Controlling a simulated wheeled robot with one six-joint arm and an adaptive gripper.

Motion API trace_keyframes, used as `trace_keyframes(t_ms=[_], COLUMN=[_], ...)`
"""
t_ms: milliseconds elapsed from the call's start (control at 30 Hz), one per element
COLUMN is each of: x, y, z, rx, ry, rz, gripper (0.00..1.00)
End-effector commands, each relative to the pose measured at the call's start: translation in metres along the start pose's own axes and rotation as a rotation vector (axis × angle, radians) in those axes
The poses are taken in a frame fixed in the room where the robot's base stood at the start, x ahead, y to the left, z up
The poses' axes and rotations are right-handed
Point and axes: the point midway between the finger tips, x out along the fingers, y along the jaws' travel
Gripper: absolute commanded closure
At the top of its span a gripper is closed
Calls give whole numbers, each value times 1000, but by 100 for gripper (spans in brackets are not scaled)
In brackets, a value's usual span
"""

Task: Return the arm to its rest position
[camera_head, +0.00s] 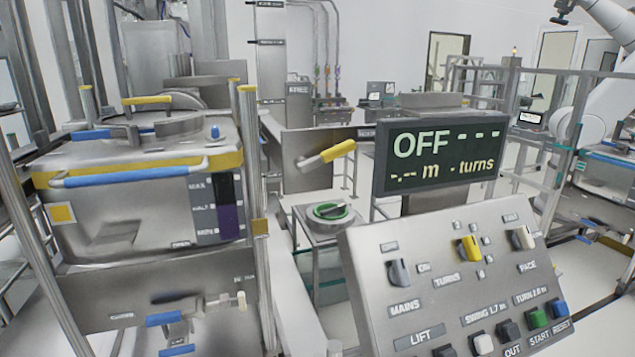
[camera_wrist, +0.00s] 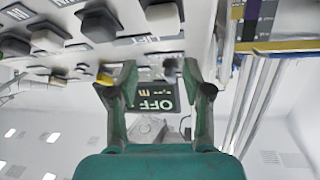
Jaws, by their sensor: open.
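My gripper (camera_wrist: 158,72) shows in the wrist view with its two dark green fingers apart and nothing between them. It does not show clearly in the head view. Beyond the fingers, the dark display (camera_wrist: 153,97) reads OFF, upside down in the wrist view. The same display (camera_head: 437,157) reads OFF with dashes in the head view.
A steel bin (camera_head: 120,225) with blue and yellow handles stands at the left between yellow-topped posts. White arm links (camera_head: 598,100) are at the right edge. Pale floor shows behind.

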Motion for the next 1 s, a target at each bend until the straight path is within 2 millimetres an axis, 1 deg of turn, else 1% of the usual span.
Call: trace_keyframes(t_ms=[33, 200, 267, 400, 467, 500, 567, 700, 833, 1000], x=[-13, -54, -69, -108, -126, -138, -155, -198, -237, -286], y=[-2, -7, -9, -14, -17, -19, -22, -30, -38, -49], z=[18, 61, 74, 101, 110, 115, 123, 136, 142, 142], rx=[13, 34, 38, 36, 32, 28, 21, 1, -23, -58], ry=[-18, -51, -62, -87, -96, -102, -111, -132, -148, -167], rz=[20, 87, 107, 149, 164, 173, 185, 202, 207, 196], gripper=[50, 50, 50, 50, 50, 50, 50, 50, 50, 50])
